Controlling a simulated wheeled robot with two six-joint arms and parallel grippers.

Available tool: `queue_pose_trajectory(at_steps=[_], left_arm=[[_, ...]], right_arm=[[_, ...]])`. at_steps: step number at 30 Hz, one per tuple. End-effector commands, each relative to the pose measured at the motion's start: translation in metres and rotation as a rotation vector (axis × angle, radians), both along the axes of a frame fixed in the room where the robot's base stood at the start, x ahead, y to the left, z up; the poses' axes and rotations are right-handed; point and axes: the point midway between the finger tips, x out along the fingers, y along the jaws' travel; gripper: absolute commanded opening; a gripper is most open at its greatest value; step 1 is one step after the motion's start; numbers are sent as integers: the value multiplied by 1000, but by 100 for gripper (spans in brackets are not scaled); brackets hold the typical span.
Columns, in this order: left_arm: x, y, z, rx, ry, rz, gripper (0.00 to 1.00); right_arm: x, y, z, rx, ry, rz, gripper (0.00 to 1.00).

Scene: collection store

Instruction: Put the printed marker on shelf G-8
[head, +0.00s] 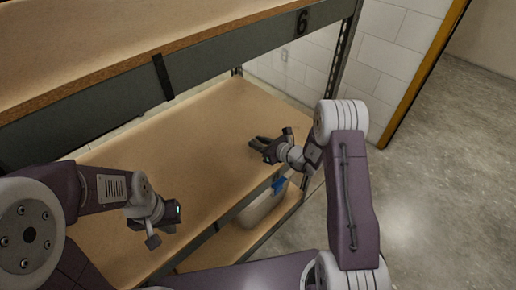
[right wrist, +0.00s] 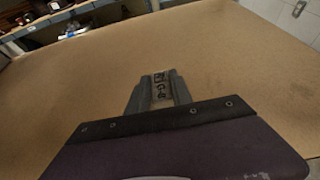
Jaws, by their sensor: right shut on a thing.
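My right gripper (head: 262,145) reaches over the bare wooden shelf board (head: 190,135) at its right end. In the right wrist view, my right gripper (right wrist: 158,88) is shut on a small pale printed marker (right wrist: 158,90) with dark characters, partly hidden between the fingers. I cannot read the characters surely. In the head view the marker is too small to make out. My left gripper (head: 158,228) hangs at the shelf's front left, empty as far as I see; its jaw opening is unclear.
A grey upper beam (head: 220,55) bears a black "6" at its right end, below another board (head: 110,35). A pale bin with a blue part (head: 264,208) stands on the level below. Concrete floor (head: 430,170) lies open to the right. Distant stocked shelves show in the wrist view.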

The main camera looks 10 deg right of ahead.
Motion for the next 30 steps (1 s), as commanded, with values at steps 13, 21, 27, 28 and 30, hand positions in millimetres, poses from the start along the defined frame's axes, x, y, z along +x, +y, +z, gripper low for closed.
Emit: queue_pose_trajectory(at_steps=[13, 21, 27, 28, 30], left_arm=[[0, 0, -7, 0, 0, 0, 0], [0, 0, -9, 0, 0, 0, 0], [0, 0, -8, 0, 0, 0, 0], [0, 0, -7, 0, 0, 0, 0], [0, 0, -3, 0, 0, 0, 0]], right_arm=[[0, 0, -29, 0, 0, 1, 0], [0, 0, -31, 0, 0, 1, 48], [0, 0, -30, 0, 0, 1, 48], [0, 0, -29, 0, 0, 1, 48], [-1, -1, -25, 1, 1, 0, 48]])
